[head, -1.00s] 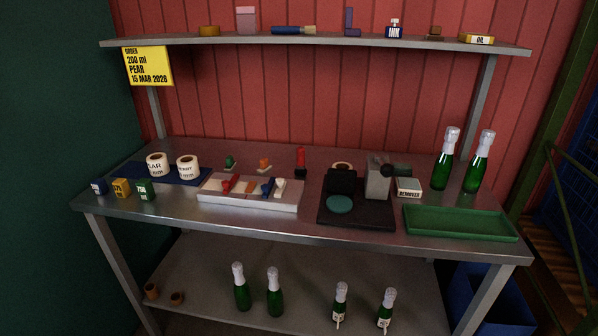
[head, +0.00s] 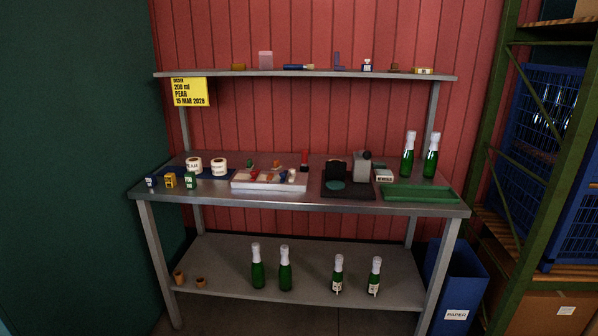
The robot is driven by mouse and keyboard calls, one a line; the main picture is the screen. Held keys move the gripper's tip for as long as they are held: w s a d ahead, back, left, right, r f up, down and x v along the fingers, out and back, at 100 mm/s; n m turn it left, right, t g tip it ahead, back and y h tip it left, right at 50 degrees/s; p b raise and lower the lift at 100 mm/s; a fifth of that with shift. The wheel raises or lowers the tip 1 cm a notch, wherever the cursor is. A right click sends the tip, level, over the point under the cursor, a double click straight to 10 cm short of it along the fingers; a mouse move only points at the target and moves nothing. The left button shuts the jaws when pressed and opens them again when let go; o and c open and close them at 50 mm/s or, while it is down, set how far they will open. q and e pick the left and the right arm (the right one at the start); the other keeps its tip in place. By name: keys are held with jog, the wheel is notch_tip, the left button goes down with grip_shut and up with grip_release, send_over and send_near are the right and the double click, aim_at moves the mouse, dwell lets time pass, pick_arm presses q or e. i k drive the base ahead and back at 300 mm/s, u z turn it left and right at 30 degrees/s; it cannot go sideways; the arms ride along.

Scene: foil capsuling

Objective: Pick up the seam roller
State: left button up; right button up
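I cannot tell for sure which item is the seam roller. A blue-handled tool with a pale end (head: 299,67) lies on the upper shelf. A blue upright piece (head: 338,62) stands to its right. A red upright item (head: 304,161) stands at the back of the steel workbench (head: 240,207). A white divided tray (head: 268,185) on the bench holds small red, blue and white items, too small to make out. Neither of my grippers is in view.
A black device (head: 348,192) and a green tray (head: 420,193) are on the bench's right side, with two bottles (head: 408,155) behind. Several bottles (head: 285,268) stand on the lower shelf. A blue paper bin (head: 458,290) and green rack (head: 493,150) stand right.

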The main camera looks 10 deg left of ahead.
aim_at(304, 167)
jog(key=u, duration=0.65)
jog(key=i, duration=0.6)
jog(key=u, duration=0.9)
jog(key=i, duration=1)
jog(key=z, duration=0.65)
jog(key=i, duration=0.7)
jog(key=z, duration=0.75)
